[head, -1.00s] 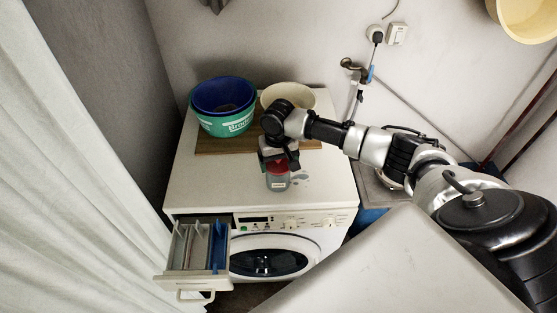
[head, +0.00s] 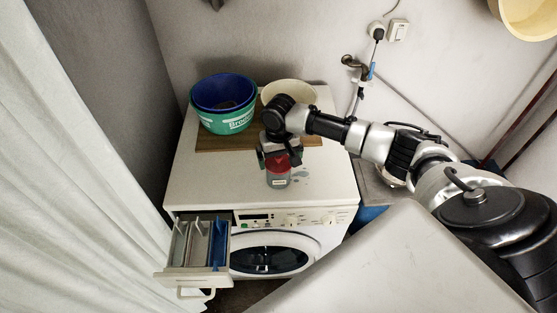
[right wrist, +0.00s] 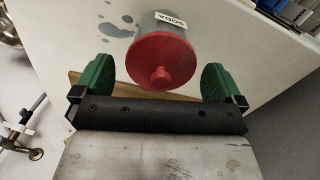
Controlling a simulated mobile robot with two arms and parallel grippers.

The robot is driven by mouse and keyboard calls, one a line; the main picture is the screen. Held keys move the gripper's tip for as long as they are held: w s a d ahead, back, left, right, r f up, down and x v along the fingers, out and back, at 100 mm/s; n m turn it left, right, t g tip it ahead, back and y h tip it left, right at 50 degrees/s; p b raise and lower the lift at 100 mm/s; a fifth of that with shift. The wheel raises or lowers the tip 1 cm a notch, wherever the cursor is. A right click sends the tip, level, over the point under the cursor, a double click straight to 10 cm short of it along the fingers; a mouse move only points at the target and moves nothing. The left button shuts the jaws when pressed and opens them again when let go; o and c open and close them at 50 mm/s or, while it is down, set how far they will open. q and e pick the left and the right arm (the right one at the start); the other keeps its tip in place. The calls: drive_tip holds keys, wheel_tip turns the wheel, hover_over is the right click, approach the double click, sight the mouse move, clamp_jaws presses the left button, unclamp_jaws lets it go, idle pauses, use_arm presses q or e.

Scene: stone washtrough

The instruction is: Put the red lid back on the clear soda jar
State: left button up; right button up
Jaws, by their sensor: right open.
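The clear soda jar (head: 278,181) stands upright on top of the washing machine, near its front edge. The red lid (head: 281,163) sits on the jar's mouth; the right wrist view also shows the lid (right wrist: 160,62) on the jar (right wrist: 168,22), whose label reads SODA. Whether the lid is fully seated cannot be told. My right gripper (head: 280,157) is just above the jar. Its green fingers (right wrist: 160,80) are open, one on each side of the lid, with visible gaps. My left gripper is not in view.
Behind the arm, a green tub (head: 228,123) with a blue basin (head: 222,92) and a cream bowl (head: 289,93) stand on a wooden board (head: 206,144). The detergent drawer (head: 185,276) is pulled out at front left. Clear top lies left of the jar.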

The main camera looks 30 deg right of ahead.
sight(279, 158)
wheel_tip(279, 158, up, 12)
drive_tip(key=b, duration=0.1)
drive_tip(key=shift+w+f, duration=0.15)
drive_tip(key=shift+f, duration=0.1)
